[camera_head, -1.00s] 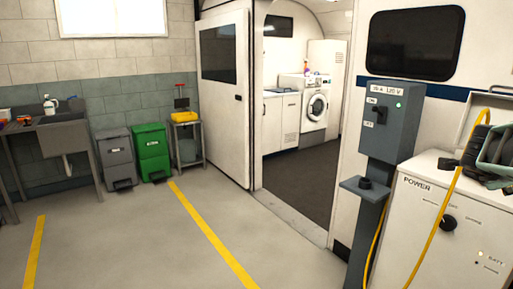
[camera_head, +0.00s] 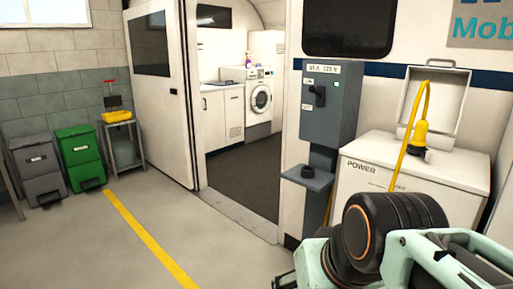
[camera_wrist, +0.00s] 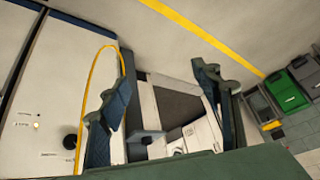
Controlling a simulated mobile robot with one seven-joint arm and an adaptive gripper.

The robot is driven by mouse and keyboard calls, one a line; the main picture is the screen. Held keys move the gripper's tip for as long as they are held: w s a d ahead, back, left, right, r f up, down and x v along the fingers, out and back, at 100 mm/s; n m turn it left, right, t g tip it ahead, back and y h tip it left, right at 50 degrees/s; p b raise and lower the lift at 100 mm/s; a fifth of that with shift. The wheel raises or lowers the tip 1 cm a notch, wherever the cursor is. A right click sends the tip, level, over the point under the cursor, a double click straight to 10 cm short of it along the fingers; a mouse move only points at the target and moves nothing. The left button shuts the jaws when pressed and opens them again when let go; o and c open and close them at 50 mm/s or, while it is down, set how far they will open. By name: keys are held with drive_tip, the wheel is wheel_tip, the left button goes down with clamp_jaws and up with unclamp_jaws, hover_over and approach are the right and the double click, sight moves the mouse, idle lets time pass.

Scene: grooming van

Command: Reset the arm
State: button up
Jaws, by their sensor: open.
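My arm (camera_head: 385,235), mint green with a thick black joint, reaches in at the lower right of the head view. It is bent in front of the white power cabinet and hides much of its front. My gripper (camera_wrist: 158,98) shows only in the wrist view, with its two dark blue-grey fingers spread wide apart. Nothing is between the fingers; the van doorway and floor show beyond them. I see no contact between the fingers and any object.
The white power cabinet (camera_head: 367,153) has its lid (camera_head: 447,98) raised and a yellow plug (camera_head: 418,137) with cable on top. A grey switch pedestal (camera_head: 328,122) stands left of it. Bins (camera_head: 80,156) and a small stand (camera_head: 124,147) are far left. Floor between is clear.

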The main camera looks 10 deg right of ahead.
wheel_tip(320, 180, up, 25)
drive_tip(key=s+d+p, duration=0.1)
drive_tip(key=p, duration=2.5)
drive_tip(key=shift+s+f+g+h, duration=0.15)
drive_tip(key=shift+f+g+h, duration=0.05)
drive_tip(key=shift+g+h, duration=0.1)
